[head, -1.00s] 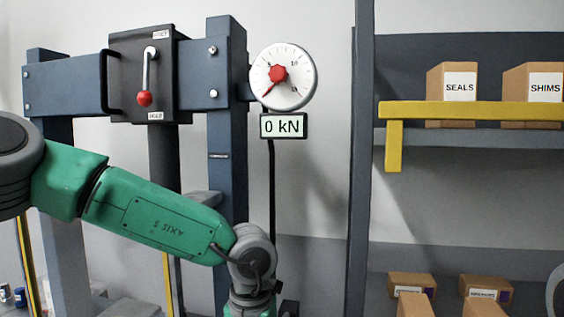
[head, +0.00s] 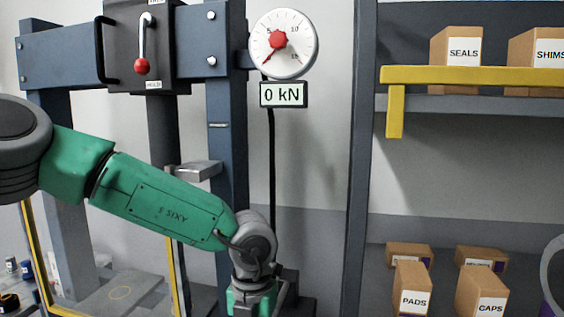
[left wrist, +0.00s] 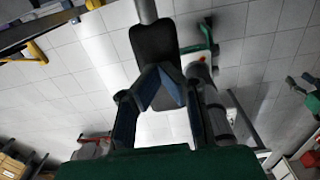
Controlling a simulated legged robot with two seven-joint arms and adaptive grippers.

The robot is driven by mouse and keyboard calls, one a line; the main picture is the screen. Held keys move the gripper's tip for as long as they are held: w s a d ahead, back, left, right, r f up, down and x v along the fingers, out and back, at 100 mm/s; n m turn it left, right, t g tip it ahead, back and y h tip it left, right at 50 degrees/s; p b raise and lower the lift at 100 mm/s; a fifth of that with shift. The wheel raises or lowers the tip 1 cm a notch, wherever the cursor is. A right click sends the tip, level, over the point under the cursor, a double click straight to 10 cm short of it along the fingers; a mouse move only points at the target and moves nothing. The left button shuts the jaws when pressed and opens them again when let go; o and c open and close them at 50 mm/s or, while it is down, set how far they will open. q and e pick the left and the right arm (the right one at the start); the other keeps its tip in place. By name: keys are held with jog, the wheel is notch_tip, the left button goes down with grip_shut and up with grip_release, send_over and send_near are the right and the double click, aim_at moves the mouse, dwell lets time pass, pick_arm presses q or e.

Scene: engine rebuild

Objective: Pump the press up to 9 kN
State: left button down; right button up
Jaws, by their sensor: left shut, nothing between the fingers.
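The press is a blue frame (head: 226,140) with a dark valve block (head: 120,50) carrying a red-knobbed lever (head: 142,66), knob hanging down. Its round gauge (head: 300,60) has a red needle pointing lower left, and the display (head: 284,94) reads 0 kN. My left arm crosses in front of the press in the head view; its gripper is below that picture. In the left wrist view my left gripper (left wrist: 166,72) is shut and empty, fingertips together. A black grip-like piece on a grey rod (left wrist: 148,10) shows behind the fingertips; I cannot tell whether they touch. My right gripper is not visible.
Shelves at the right hold boxes marked SEALS (head: 463,53), SHIMS (head: 548,52), PADS (head: 415,302) and CAPS (head: 490,305). A yellow bar (head: 470,76) edges the upper shelf. A grey plate (head: 118,293) shows low in the press.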

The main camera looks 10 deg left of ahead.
pick_arm(q)
notch_tip(320, 180, down, 11)
jog(key=b, duration=0.3)
notch_tip(320, 180, up, 7)
jog(key=p, duration=0.5)
jog(key=shift+p, duration=0.35)
notch_tip(320, 180, up, 11)
jog(key=shift+f+b, duration=0.15)
jog(key=shift+b, duration=0.2)
jog(key=shift+f, duration=0.15)
jog(key=shift+f+b, duration=0.3)
jog(key=shift+f, duration=1.2)
